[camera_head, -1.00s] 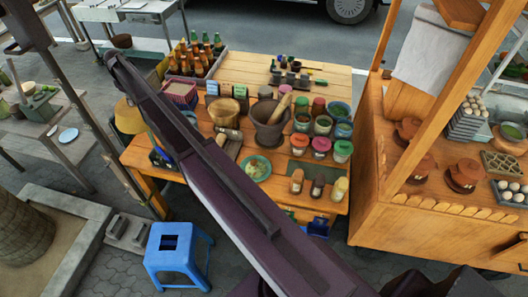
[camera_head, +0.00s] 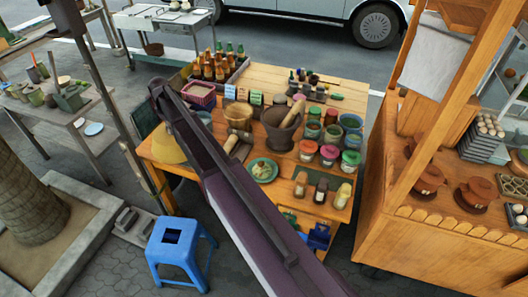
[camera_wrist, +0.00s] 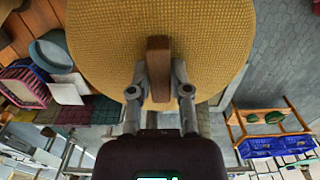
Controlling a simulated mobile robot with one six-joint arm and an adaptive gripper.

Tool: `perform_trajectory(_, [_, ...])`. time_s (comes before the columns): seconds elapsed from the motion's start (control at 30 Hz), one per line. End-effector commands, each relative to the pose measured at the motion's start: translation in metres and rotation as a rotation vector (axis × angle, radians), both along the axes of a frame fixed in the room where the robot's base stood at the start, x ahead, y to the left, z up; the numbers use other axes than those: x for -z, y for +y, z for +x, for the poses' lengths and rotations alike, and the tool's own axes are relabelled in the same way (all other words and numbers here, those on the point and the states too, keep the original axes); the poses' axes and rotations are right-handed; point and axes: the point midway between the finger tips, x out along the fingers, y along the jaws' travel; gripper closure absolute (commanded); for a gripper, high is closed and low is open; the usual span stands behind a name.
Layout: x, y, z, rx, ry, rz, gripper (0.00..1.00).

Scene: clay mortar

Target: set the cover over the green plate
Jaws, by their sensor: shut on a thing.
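The cover is a yellow woven dome with a brown wooden handle. In the wrist view the cover (camera_wrist: 215,50) fills the top middle, and my gripper (camera_wrist: 158,85) is shut on its handle. In the head view the cover (camera_head: 168,147) shows at the table's left edge, partly hidden behind my arm. The green plate (camera_head: 274,172) lies on the wooden table with pale green food on it, to the right of the cover and apart from it. My gripper is hidden in the head view.
A wooden bowl (camera_head: 238,114) is behind left. A blue stool (camera_head: 178,250) stands on the ground in front.

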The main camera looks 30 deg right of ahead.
Motion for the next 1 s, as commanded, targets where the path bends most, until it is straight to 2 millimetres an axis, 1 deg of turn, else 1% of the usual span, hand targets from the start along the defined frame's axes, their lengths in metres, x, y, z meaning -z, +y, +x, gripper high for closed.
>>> perform_trajectory(0.03, [0.014,0.0,-0.008,0.0,0.0,0.0,1.0])
perform_trajectory(0.2, [0.042,0.0,-0.021,0.001,0.0,0.0,1.0])
perform_trajectory(0.4, [0.074,-0.001,-0.03,0.002,0.0,0.0,1.0])
perform_trajectory(0.67, [0.115,-0.001,-0.036,0.002,0.0,0.0,1.0])
perform_trajectory(1.0, [0.169,-0.001,-0.038,0.002,0.0,0.0,1.0])
